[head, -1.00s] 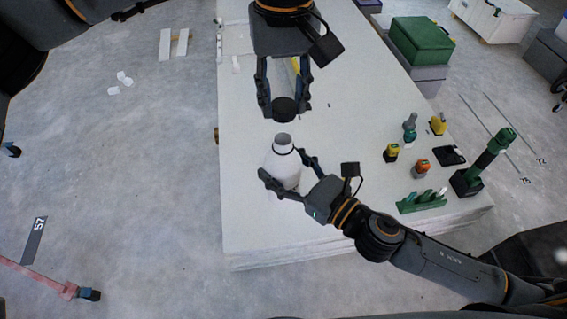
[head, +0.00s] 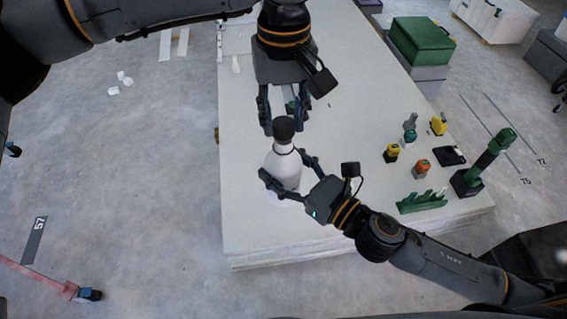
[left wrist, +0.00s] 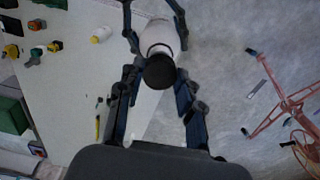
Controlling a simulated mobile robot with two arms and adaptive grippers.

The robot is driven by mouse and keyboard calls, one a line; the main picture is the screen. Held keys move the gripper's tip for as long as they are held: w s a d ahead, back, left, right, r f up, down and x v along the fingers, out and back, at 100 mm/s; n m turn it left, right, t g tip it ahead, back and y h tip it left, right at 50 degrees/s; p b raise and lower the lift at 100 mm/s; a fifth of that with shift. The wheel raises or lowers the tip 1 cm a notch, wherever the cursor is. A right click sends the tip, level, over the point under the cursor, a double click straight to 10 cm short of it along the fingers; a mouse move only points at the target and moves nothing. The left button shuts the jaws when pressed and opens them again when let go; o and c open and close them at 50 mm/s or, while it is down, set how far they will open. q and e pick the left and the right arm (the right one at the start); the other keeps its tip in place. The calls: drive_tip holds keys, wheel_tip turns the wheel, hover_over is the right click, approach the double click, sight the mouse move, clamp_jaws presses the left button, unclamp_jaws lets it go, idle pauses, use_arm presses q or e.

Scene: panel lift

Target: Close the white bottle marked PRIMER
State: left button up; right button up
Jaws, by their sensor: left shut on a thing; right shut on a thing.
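The white bottle (head: 283,172) stands upright near the left edge of the white panel-topped stack. No PRIMER marking is readable from here. My right gripper (head: 286,163) is shut around its body. The black cap (head: 284,127) is on top of the bottle's neck, in line with it; the neck opening is hidden. My left gripper (head: 284,121) comes from above and is shut on the cap. In the left wrist view the cap (left wrist: 160,71) sits between the left fingers with the bottle (left wrist: 159,36) behind it. I cannot tell whether the cap is threaded on.
The white panel stack (head: 300,235) carries several small yellow, teal and orange-topped items on the right. A green rack (head: 422,202) and a tall green cylinder (head: 492,151) stand near its right edge. A green case (head: 421,40) is at the back right. The middle is clear.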

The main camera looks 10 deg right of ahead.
idle(0.7)
use_arm(q)
drive_tip(key=shift+f, duration=0.85)
drive_tip(key=shift+f, duration=0.55)
